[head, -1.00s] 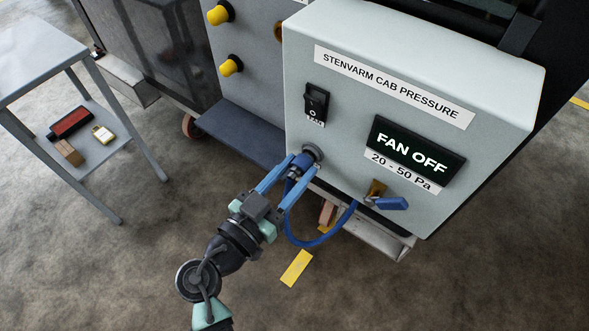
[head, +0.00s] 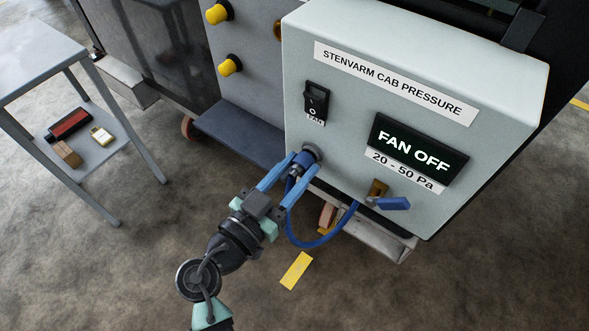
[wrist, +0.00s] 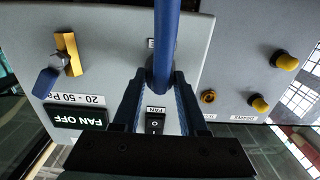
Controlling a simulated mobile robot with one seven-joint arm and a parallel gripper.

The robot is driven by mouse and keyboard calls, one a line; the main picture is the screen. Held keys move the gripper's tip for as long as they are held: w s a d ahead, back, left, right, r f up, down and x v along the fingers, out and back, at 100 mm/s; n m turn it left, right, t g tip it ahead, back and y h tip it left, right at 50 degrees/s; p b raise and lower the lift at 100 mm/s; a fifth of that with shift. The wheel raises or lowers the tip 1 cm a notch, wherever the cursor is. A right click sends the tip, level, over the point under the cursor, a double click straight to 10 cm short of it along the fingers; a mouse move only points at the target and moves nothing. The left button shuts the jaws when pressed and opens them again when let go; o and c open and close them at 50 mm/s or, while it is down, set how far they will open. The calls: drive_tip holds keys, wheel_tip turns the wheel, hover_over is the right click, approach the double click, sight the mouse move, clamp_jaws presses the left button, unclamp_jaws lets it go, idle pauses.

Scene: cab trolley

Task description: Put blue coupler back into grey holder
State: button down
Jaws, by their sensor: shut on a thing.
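The blue coupler (head: 298,168) is between the blue fingers of my gripper (head: 301,166), at the lower left of the grey box front. My gripper is shut on it. The coupler points at a dark grey round fitting (head: 311,152) on the box. I cannot tell whether it is seated in it or only touching, nor whether this fitting is the grey holder. A blue hose (head: 312,245) loops down from the coupler and up to the right. In the wrist view the hose (wrist: 167,30) runs over the coupler and hides much of it between the fingers (wrist: 157,92).
The grey box (head: 345,135) has a fan switch (head: 316,100), a display reading FAN OFF (head: 413,147) and a brass valve with a blue handle (head: 392,203). Yellow knobs (head: 230,65) are on the panel to the left. A side table (head: 40,50) stands at far left.

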drive_tip(key=shift+w+d, duration=0.1)
drive_tip(key=shift+w, duration=0.05)
drive_tip(key=shift+c, duration=1.8)
unclamp_jaws()
drive_tip(key=b+v, duration=0.1)
drive_tip(key=v, duration=1.2)
drive_tip(key=o, duration=0.4)
drive_tip(key=shift+c, duration=0.2)
drive_tip(key=b+v, duration=0.1)
drive_tip(key=v, duration=0.8)
